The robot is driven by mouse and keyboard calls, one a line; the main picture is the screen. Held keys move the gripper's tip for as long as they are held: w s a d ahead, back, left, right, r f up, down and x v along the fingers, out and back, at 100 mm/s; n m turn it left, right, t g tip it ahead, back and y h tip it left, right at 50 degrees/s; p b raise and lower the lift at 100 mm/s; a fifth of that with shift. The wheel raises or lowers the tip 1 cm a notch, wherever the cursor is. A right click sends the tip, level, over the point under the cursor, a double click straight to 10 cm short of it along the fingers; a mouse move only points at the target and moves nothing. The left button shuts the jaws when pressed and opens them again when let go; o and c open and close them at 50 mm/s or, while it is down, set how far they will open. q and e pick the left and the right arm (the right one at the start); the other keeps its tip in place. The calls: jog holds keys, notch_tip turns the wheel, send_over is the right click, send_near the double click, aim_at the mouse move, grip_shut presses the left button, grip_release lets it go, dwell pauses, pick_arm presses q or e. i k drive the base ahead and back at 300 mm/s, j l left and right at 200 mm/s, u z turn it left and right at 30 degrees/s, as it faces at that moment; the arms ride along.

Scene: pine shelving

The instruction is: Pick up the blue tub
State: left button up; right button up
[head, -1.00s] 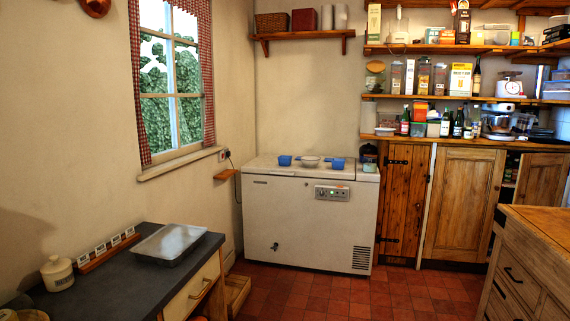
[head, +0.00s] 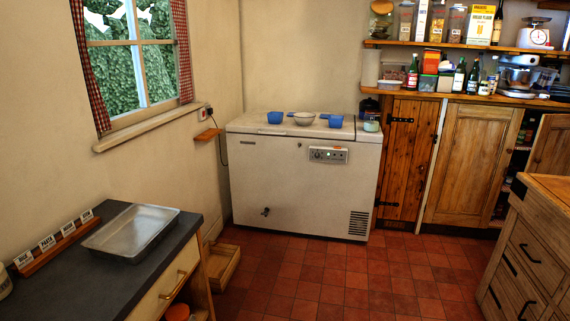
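Two small blue containers stand on top of the white chest freezer (head: 290,185). The left one (head: 275,118) and the right one (head: 336,121) each seem to have a short handle-like part at the side. A pale bowl (head: 304,118) stands between them. I cannot tell which of the two blue containers is the blue tub. Neither of my grippers is in view.
A dark worktop (head: 55,290) at the left holds a metal tray (head: 132,230) and a card rack (head: 55,246). A wooden counter (head: 535,240) stands at the right. The tiled floor (head: 330,285) between is clear. A low wooden crate (head: 222,265) sits near the freezer.

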aim_at(273, 116)
jog(key=i, duration=2.1)
